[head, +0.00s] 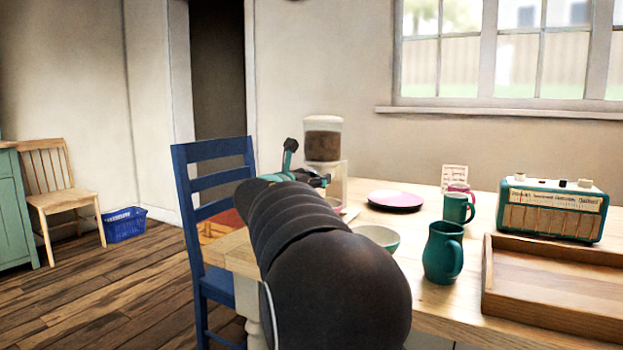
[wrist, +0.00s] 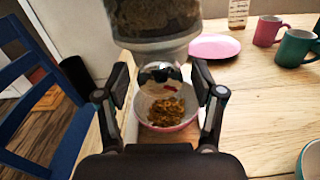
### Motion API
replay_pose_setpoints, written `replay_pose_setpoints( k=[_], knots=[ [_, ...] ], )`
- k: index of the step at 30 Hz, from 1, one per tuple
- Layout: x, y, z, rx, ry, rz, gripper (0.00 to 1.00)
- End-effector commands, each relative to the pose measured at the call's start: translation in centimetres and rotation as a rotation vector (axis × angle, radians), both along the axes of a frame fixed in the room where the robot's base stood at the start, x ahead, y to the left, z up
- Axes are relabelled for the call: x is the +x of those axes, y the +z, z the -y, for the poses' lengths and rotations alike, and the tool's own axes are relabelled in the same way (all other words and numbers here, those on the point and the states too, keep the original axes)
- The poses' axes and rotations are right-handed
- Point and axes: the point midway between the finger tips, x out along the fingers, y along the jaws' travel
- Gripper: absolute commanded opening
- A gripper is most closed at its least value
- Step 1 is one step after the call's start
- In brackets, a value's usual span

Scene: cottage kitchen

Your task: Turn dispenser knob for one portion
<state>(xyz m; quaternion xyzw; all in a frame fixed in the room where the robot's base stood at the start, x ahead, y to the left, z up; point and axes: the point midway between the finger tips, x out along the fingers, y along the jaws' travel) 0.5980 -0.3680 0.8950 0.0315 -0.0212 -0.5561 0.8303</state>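The dispenser (head: 323,138) stands on the table, a clear hopper with brown contents and a pale lid and stand. In the wrist view its hopper (wrist: 155,18) fills the top, with a grey collar below. A shiny round knob (wrist: 160,74) shows under the collar. My gripper (wrist: 160,88) is open, one finger on each side of the knob, with visible gaps. In the head view my arm hides most of the gripper and the bowl.
A blue chair (head: 212,180) is close on the left.

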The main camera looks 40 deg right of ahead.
Motion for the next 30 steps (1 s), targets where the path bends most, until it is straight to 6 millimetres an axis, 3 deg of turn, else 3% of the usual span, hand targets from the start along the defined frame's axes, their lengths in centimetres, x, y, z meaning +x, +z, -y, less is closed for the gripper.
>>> replay_pose_setpoints(
  k=[8,21,30],
  knots=[
    [-0.3,0.0,-0.9,-0.001,0.002,-0.001,0.68],
    [-3.4,0.1,-8.4,0.0,0.004,0.001,0.68],
    [-4.5,0.0,-11.0,0.0,0.001,-0.001,0.68]
  ],
)
